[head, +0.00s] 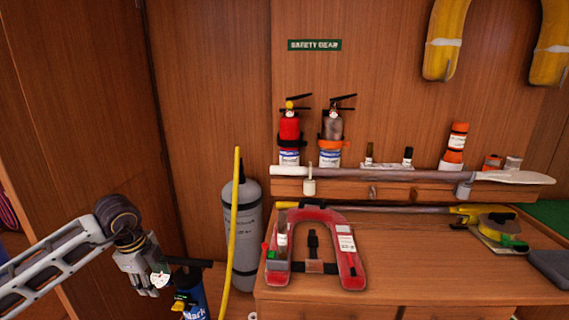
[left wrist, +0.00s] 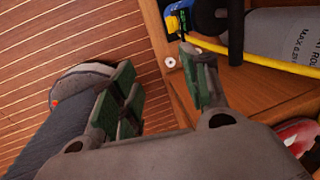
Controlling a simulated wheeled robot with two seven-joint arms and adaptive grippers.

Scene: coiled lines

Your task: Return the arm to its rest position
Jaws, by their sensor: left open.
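My left arm comes in from the left in the head view. Its gripper (head: 150,284) hangs fingers-down at the lower left, in front of the wood panelling and left of the bench. In the left wrist view the two green-padded fingers (left wrist: 163,88) stand apart with nothing between them, so the gripper is open and empty. Slatted wooden floor (left wrist: 60,35) shows beyond the fingers. My right arm and gripper are not in view.
A blue bottle-like item (head: 193,294) stands close right of the gripper. Beyond it are a yellow pole (head: 234,215) and a grey cylinder (head: 246,240). The wooden bench (head: 420,265) holds a red life vest (head: 347,262). Fire extinguishers (head: 289,130) stand on the shelf behind.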

